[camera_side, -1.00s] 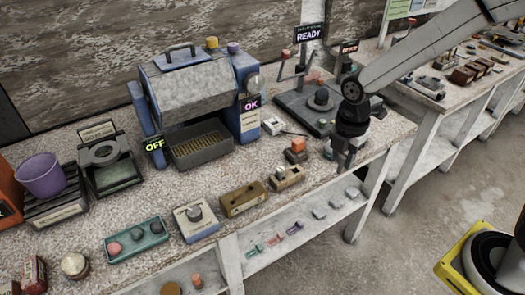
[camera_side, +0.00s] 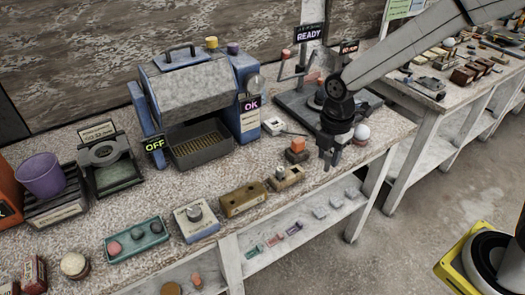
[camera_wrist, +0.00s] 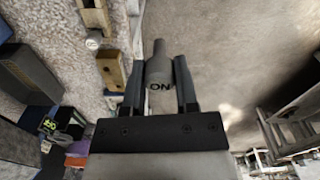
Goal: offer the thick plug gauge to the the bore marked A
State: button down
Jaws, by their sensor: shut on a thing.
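My gripper (camera_wrist: 158,68) is shut on a grey stepped cylinder, the plug gauge (camera_wrist: 158,50), with dark letters that look like "ON" or "NO" on its side. In the side view my gripper (camera_side: 328,160) hangs above the right part of the bench near its front edge; the gauge is too small to make out there. A brass-coloured block (camera_side: 243,199) and a tan block (camera_side: 287,178) with a grey knob stand to its left. No letter A is readable, so I cannot tell which holds that bore.
An orange cube on a dark block (camera_side: 297,156) stands close left of my gripper. A white sphere (camera_side: 362,132) is just right of it. A grey box (camera_side: 194,221) and a green tray (camera_side: 137,240) lie further left. A blue-grey machine (camera_side: 190,92) stands behind.

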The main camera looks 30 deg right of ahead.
jog(key=w+a+f, duration=0.2)
jog(key=w+a, duration=0.3)
jog(key=a, duration=0.5)
jog(key=w+a+f, duration=0.2)
jog(key=w+a, duration=0.3)
jog(key=a, duration=0.5)
jog(key=shift+w+a, duration=0.15)
jog(key=shift+w, duration=0.2)
jog(key=shift+f, duration=0.1)
jog(key=shift+f, duration=2.2)
jog(key=shift+f, duration=0.85)
dwell(2.1)
jog(key=shift+r, duration=0.35)
